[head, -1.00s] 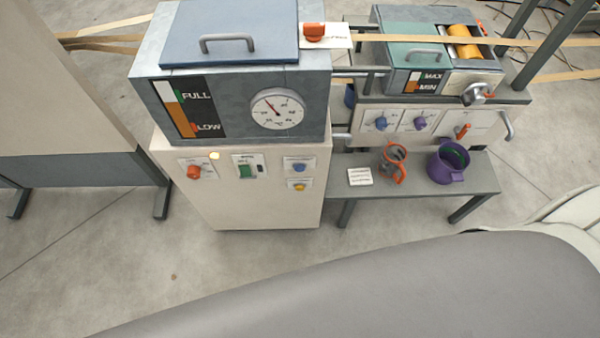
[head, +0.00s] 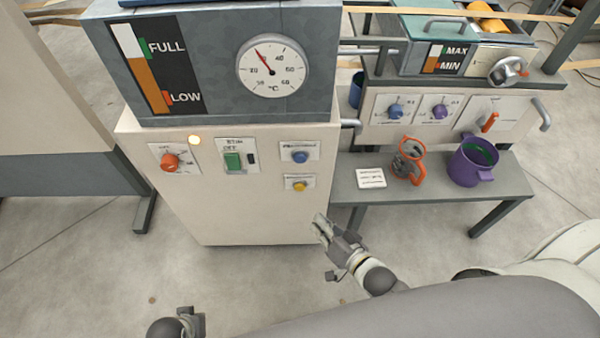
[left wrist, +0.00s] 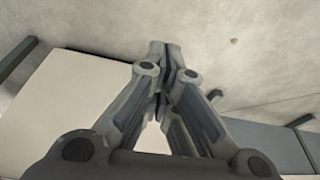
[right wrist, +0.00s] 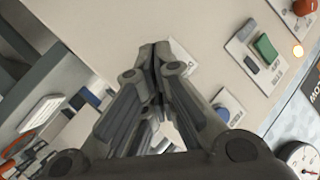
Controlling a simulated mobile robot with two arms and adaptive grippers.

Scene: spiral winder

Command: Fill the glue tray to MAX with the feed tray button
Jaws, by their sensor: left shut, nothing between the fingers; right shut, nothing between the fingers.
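The glue tray (head: 402,62) is at the upper right of the head view. Its MAX/MIN gauge (head: 433,60) shows an orange column with white above; the exact level is too small to tell. On the pale cabinet front are a blue button (head: 300,156) and, below it, a yellow button (head: 299,185); their labels are unreadable. My right gripper (head: 319,221) is shut and empty, below and right of the yellow button. In the right wrist view its fingers (right wrist: 154,50) cover part of the button area. My left gripper (left wrist: 165,48) is shut and empty, low at the cabinet's left in the head view.
The glue tank (head: 215,60) with FULL/LOW gauge and dial tops the cabinet (head: 240,215). An orange knob (head: 170,161) and green switch (head: 232,161) are left of the buttons.

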